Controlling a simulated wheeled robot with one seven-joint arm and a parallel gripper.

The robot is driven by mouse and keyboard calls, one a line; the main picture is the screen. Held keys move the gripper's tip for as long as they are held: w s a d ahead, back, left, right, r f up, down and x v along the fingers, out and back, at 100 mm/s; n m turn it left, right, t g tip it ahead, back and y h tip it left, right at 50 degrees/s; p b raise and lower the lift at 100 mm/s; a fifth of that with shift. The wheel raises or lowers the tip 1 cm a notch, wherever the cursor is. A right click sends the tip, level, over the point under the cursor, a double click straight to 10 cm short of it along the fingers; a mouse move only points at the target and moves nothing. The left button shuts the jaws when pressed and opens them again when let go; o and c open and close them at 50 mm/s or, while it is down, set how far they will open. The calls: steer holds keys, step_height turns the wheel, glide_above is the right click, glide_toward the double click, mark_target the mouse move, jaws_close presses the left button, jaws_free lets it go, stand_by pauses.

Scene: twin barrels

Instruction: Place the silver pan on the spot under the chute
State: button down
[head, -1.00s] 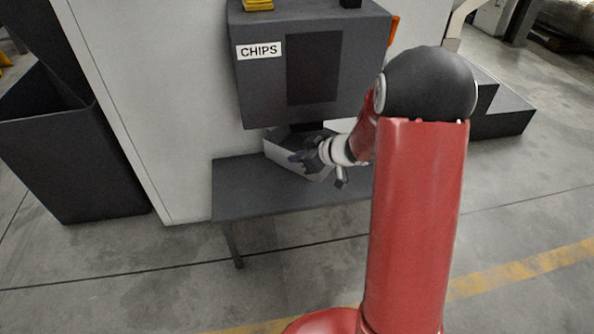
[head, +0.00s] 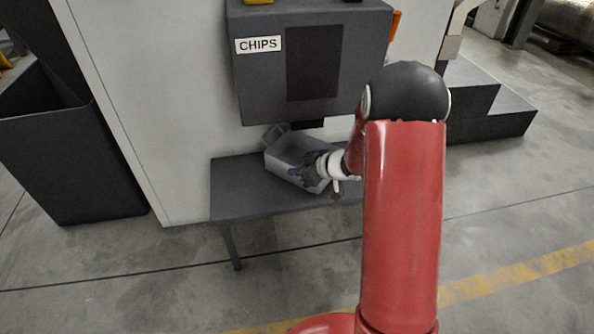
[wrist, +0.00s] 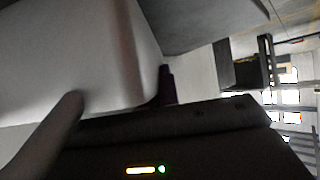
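The silver pan (head: 285,172) is an open, angular metal pan on the grey bench (head: 240,195), below and in front of the dark box with the CHIPS label (head: 258,44). In the wrist view the pan (wrist: 60,60) fills the left, close to the fingers (wrist: 122,88). The spot under the chute is not clearly visible.
A dark open bin (head: 80,165) stands at the left beside the white machine wall (head: 130,90). Dark steps (head: 490,115) are at the right. The bench's left end is bare. The floor in front is clear.

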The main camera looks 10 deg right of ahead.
steer(key=shift+f, duration=0.1)
steer(key=c, duration=1.7)
jaws_free()
